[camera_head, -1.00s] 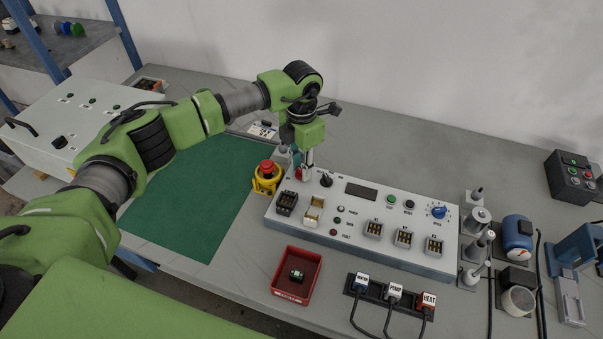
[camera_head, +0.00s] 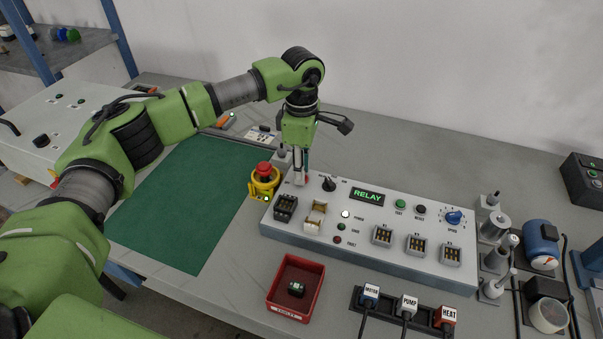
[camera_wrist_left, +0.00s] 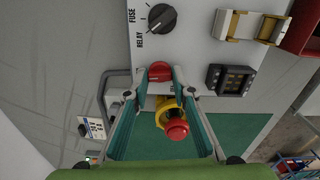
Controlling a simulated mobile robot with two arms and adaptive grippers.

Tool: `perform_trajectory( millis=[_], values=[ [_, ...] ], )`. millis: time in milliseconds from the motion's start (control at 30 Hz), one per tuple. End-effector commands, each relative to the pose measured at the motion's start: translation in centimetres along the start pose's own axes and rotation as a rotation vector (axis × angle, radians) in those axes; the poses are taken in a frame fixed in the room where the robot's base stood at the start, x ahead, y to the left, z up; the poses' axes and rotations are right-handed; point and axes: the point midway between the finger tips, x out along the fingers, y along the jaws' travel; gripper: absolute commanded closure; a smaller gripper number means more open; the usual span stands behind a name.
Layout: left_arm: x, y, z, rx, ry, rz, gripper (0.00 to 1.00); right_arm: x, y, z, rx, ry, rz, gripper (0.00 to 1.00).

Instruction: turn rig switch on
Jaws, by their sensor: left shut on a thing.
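The rig switch is a red rotary knob (camera_wrist_left: 160,72) on the light panel of the rig (camera_head: 375,208). It shows between my left fingertips in the left wrist view. My left gripper (camera_head: 301,182) points down at the panel's back left corner and is shut on this knob. In the head view the gripper hides most of the knob. The rig's display (camera_head: 368,195) is lit and reads RELAY in green. A white lamp (camera_head: 346,214) by the POWER label is bright. My right gripper is not in view.
A black selector knob (camera_head: 328,184) stands close to the right of the gripper. A yellow-collared red emergency stop (camera_head: 264,170) is close to its left. A red tray (camera_head: 318,290) and labelled plugs (camera_head: 409,304) lie in front. The green mat (camera_head: 185,200) is clear.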

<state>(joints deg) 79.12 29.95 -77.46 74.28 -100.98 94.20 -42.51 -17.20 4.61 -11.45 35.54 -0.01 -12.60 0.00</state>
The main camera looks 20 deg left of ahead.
Motion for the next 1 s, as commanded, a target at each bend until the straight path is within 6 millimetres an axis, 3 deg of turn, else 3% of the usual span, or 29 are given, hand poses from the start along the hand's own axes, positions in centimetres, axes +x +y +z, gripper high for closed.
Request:
perform_trajectory(
  millis=[300, 833, 867, 900, 1000],
  values=[
    [-0.17, 0.15, 0.04, 0.111, -0.003, 0.006, 0.98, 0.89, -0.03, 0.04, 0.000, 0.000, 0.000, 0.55],
    [-0.26, 0.16, 0.04, 0.131, -0.002, 0.006, 0.98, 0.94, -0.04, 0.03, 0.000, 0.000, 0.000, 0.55],
    [-0.26, 0.16, 0.04, 0.131, -0.002, 0.006, 0.69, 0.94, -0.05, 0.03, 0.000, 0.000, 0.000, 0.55],
    [-0.25, 0.15, 0.04, 0.131, -0.002, 0.006, 0.60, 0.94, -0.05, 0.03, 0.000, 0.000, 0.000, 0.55],
    [-0.19, 0.11, 0.03, 0.130, -0.001, 0.004, 0.60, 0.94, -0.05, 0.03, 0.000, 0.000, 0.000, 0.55]
  ],
)
